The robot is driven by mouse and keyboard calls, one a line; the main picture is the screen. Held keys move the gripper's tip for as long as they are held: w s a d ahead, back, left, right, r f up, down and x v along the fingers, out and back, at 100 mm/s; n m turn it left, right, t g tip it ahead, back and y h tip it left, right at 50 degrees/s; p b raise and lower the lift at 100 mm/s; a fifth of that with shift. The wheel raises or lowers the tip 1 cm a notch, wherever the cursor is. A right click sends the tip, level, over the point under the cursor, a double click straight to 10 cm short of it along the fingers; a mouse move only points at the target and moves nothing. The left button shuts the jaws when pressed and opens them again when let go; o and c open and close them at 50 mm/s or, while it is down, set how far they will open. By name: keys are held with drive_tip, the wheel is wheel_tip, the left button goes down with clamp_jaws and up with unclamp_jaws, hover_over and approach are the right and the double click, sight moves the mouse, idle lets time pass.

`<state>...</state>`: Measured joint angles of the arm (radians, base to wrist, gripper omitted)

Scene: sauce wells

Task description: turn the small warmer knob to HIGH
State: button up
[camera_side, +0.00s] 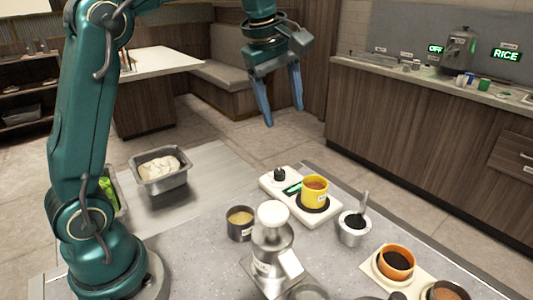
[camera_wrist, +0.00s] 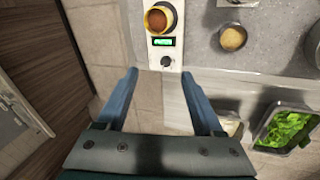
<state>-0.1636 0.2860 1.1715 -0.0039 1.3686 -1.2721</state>
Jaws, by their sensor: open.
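The small warmer (camera_side: 322,213) is a white slab on the grey counter with a round black knob (camera_side: 279,174) at its left end and a green lit display (camera_side: 293,188) beside the knob. A yellow cup (camera_side: 314,193) of brown sauce stands on its dark plate. In the wrist view the knob (camera_wrist: 166,61) is ahead of my fingers, below the display (camera_wrist: 163,42) and the cup (camera_wrist: 160,18). The display's word is too small to read. My gripper (camera_side: 284,116) is open and empty, high above and behind the warmer. Its fingers touch nothing.
A metal pan of white food (camera_side: 160,171) sits left of the warmer. A grey cup (camera_side: 240,224), a metal dispenser (camera_side: 272,245), a cup with a spoon (camera_side: 354,228) and an orange bowl (camera_side: 396,263) stand nearby. The space above the knob is clear.

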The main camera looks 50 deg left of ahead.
drive_tip(key=s+d+m+t, duration=0.1)
drive_tip(key=s+d+m, duration=0.1)
drive_tip(key=s+m, duration=0.2)
drive_tip(key=s+d+m+t, duration=0.1)
drive_tip(key=s+d+m, duration=0.2)
drive_tip(key=s, duration=0.7)
drive_tip(key=shift+f+m+h, duration=0.3)
drive_tip(key=shift+m, duration=0.9)
drive_tip(key=shift+s, duration=0.1)
